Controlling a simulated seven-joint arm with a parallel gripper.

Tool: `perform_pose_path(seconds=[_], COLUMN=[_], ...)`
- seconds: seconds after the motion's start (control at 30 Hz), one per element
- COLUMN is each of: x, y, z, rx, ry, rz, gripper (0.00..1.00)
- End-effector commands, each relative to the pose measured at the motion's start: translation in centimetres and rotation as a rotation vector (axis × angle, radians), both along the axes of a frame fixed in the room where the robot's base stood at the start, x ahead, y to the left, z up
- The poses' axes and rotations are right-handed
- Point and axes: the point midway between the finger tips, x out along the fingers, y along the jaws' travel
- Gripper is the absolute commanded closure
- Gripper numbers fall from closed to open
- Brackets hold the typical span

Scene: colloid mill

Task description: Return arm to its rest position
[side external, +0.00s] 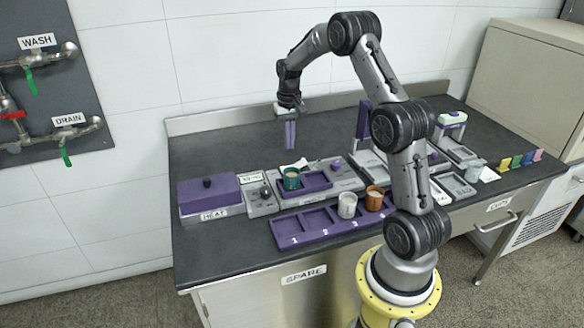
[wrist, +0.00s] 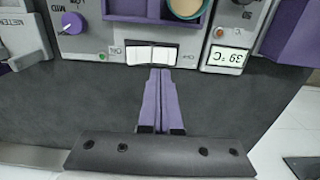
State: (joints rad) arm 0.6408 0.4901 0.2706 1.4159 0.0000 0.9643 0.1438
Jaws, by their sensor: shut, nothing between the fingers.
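My gripper (side external: 290,146) hangs fingers-down above the back part of the dark worktop (side external: 225,158), behind the row of devices. Its purple fingers are together with nothing between them. In the wrist view the gripper (wrist: 160,72) is also shut and empty, its fingertips appearing near the white rocker switch (wrist: 151,53) of a grey device. I cannot tell the exact height of the fingertips above the worktop. My arm is raised and bent, arching from the yellow base over the bench.
A purple heat box (side external: 208,193) stands at left. A green cup (side external: 291,179) sits in the middle device. A white cup (side external: 347,205) and a brown cup (side external: 374,198) stand in the purple numbered tray (side external: 290,232). The worktop's back left is clear.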

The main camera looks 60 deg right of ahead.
Motion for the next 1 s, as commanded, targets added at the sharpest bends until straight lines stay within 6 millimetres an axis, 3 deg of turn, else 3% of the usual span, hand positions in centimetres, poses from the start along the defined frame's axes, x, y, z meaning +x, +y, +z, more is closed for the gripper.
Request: perform_pose_path(seconds=[0.07,0.17,0.3,0.47,0.6,0.73,0.87,1.0], x=[0.5,1.9,3.0,1.2,-2.3,-6.7,-11.7,-17.0], y=[0.5,1.8,6.5,13.2,18.6,22.8,26.1,28.4], z=[0.2,2.8,9.3,16.0,19.9,22.1,22.7,21.4], rx=[-0.003,-0.033,-0.090,-0.137,-0.164,-0.183,-0.196,-0.202], ry=[-0.004,-0.047,-0.141,-0.243,-0.322,-0.392,-0.455,-0.505], rz=[0.014,0.052,0.145,0.266,0.372,0.470,0.566,0.662], gripper=[1.00,1.00,1.00,1.00,1.00,1.00,1.00,1.00])
